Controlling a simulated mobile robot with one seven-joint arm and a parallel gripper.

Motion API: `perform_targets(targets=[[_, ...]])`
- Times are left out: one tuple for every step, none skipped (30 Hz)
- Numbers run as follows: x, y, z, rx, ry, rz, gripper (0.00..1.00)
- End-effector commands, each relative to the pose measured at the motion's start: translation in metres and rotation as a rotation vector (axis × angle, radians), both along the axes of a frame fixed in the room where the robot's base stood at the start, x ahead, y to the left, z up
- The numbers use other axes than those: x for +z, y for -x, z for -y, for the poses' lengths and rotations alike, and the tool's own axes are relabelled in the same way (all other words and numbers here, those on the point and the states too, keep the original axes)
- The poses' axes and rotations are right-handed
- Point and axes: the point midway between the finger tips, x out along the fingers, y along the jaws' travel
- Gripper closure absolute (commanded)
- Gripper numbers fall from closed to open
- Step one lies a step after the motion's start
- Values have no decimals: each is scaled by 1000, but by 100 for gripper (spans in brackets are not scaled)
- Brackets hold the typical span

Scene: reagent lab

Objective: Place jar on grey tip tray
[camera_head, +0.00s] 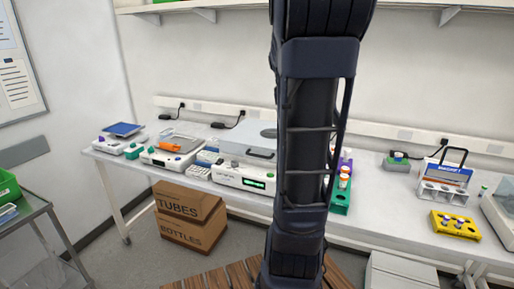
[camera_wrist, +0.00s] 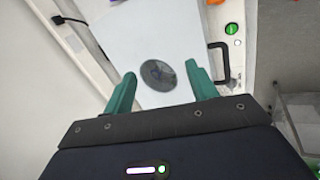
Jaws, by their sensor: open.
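My gripper (camera_wrist: 163,80) shows in the wrist view with its two green fingers apart and nothing held between them. Beyond the fingers is a pale lid with a dark round disc (camera_wrist: 158,75), which looks like a window in the lid of the centrifuge-like device (camera_head: 247,150). In the head view my arm covers the middle, and the gripper is not visible there. I cannot pick out the jar for certain. Small orange-capped containers stand in a green rack (camera_head: 341,201) right of my arm. I cannot identify the grey tip tray for certain.
The white bench (camera_head: 385,205) runs along the wall. Left are a device with an orange item (camera_head: 171,147) and a blue-topped device (camera_head: 123,129). Right are a yellow rack (camera_head: 455,226) and a white tube holder (camera_head: 444,190). A shelf hangs above.

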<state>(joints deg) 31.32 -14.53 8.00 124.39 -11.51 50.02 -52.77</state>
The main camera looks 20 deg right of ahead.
Motion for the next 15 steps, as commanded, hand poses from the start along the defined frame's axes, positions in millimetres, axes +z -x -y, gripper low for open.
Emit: perform_targets(targets=[[2, 10, -23, -24, -20, 28, 42], [3, 16, -35, -48, -36, 45, 42], [2, 25, -51, -79, -60, 65, 42], [2, 32, -62, -101, -78, 81, 42], [1, 39, -73, -124, -96, 96, 42], [0, 49, -87, -154, -122, 115, 42], [-1, 56, -97, -176, -142, 130, 42], [-2, 63, -107, -198, -161, 143, 42], [-4, 74, -120, -229, -191, 159, 42], [-6, 82, -128, -252, -213, 170, 42], [-8, 90, -137, -273, -235, 181, 42], [-12, 101, -148, -303, -266, 194, 42], [-14, 109, -156, -324, -290, 203, 42], [-17, 117, -163, -346, -312, 211, 42], [-20, 127, -172, -374, -343, 220, 42]])
